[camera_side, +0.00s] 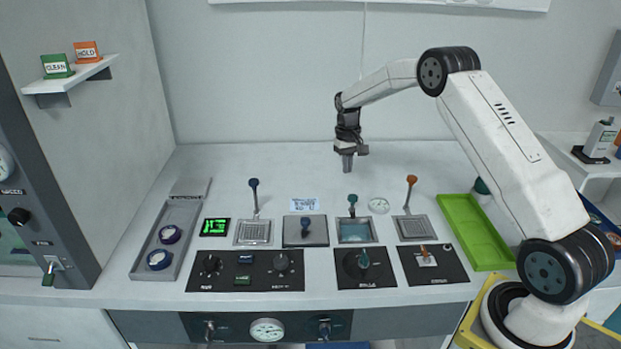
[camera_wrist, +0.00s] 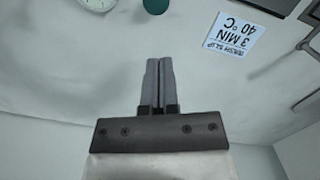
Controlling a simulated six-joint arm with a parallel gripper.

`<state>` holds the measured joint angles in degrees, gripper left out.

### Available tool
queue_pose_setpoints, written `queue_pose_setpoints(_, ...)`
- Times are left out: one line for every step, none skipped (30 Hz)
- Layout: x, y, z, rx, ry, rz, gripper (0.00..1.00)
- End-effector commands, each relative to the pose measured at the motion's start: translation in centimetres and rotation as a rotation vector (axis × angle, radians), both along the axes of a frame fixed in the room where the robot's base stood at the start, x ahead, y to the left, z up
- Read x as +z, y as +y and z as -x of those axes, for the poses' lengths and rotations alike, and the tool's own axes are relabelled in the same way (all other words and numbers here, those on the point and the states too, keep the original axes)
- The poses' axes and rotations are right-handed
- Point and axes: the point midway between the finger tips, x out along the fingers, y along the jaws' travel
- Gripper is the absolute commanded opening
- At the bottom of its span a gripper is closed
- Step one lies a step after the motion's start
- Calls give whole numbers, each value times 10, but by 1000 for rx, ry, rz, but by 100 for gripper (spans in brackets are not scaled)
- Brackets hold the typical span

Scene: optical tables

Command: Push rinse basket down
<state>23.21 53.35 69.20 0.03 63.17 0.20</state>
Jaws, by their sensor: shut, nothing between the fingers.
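My gripper (camera_side: 347,165) is shut and empty, pointing down above the bare back part of the bench, behind the wells. Its closed fingers also show in the wrist view (camera_wrist: 159,64). In the side view a teal knob on a short rod (camera_side: 352,200) rises from a square well with blue-green liquid (camera_side: 354,231). I cannot read which basket is the rinse one. In the wrist view a green knob (camera_wrist: 155,6) is at the top edge, apart from my fingers.
A grey lid with a blue knob (camera_side: 316,232) lies between the left and middle wells. A small card (camera_side: 304,204) and a round dial (camera_side: 379,206) are behind them. Control panels (camera_side: 245,271) line the front. A green tray (camera_side: 474,240) is at the right, a grey tray (camera_side: 146,258) at left.

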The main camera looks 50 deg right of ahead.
Motion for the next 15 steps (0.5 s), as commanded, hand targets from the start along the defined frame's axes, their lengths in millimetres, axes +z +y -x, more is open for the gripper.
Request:
queue_pose_setpoints(8, 0, -1, 0, -3, 1, 0)
queue_pose_setpoints(12, -1, -2, 0, -3, 1, 0)
queue_pose_setpoints(16, -1, -2, 0, -3, 1, 0)
queue_pose_setpoints(19, -1, -2, 0, -2, 1, 0)
queue_pose_setpoints(22, -1, -2, 0, -1, 0, 0)
queue_pose_setpoints(25, -1, -3, 0, -2, 1, 0)
queue_pose_setpoints(27, -1, -3, 0, -2, 1, 0)
queue_pose_setpoints(29, -1, -3, 0, -1, 0, 0)
queue_pose_setpoints(31, -1, -3, 0, -1, 0, 0)
queue_pose_setpoints(32, -1, -3, 0, 0, 0, 0)
queue_pose_setpoints(33, -1, -3, 0, 0, 0, 0)
queue_pose_setpoints(33, -1, -3, 0, 1, 0, 0)
queue_pose_setpoints(33, -1, -3, 0, 1, 0, 0)
queue_pose_setpoints(33, -1, -3, 0, 1, 0, 0)
queue_pose_setpoints(33, -1, -3, 0, 1, 0, 0)
